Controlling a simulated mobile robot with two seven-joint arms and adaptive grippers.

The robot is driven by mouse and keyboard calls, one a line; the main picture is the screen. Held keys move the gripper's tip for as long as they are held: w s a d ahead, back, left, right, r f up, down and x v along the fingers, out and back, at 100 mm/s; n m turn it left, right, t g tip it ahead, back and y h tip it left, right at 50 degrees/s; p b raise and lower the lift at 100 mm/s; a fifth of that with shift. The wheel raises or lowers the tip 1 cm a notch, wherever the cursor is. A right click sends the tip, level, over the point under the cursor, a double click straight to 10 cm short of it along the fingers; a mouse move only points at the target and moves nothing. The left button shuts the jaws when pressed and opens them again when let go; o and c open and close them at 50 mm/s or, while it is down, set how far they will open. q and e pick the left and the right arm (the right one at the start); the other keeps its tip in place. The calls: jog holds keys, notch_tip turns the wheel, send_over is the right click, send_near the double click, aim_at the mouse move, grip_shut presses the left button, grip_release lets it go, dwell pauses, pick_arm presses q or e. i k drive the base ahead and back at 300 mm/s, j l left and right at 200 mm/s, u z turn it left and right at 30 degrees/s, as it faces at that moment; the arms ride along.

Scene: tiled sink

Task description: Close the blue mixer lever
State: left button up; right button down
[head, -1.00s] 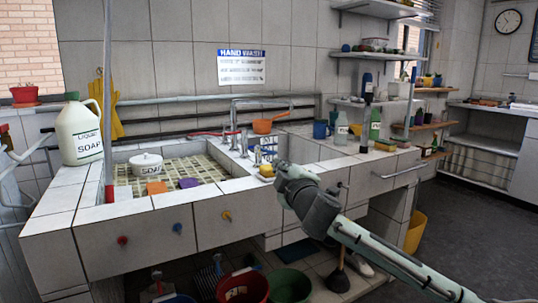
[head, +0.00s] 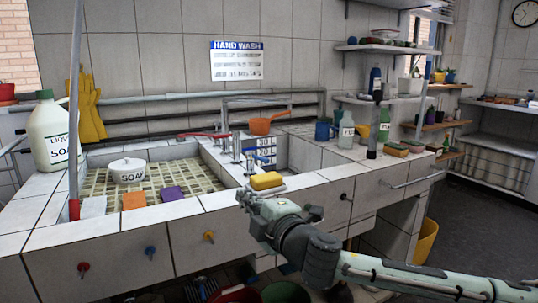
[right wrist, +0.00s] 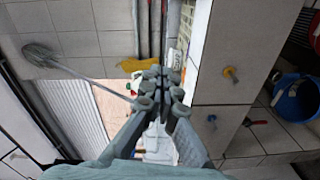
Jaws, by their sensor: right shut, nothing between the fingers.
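The mixer tap (head: 236,148) stands at the back of the sink, with a red lever (head: 203,135) reaching out to its left. A small bluish part (head: 250,151) shows just right of the tap; it is too small to tell its exact position as a lever. My right gripper (head: 243,198) is shut and empty, in front of the sink's front rim and below and left of the yellow sponge. In the right wrist view its closed fingers (right wrist: 163,82) hold nothing. My left gripper is not in view.
An orange sponge (head: 134,200) and a purple sponge (head: 172,194) lie along the front.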

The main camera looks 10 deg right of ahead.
aim_at(250, 155)
jog(key=i+l, duration=0.15)
jog(key=i, duration=0.2)
jog(key=i+l, duration=0.15)
jog(key=i, duration=0.2)
jog(key=i+l, duration=0.2)
jog(key=i, duration=0.15)
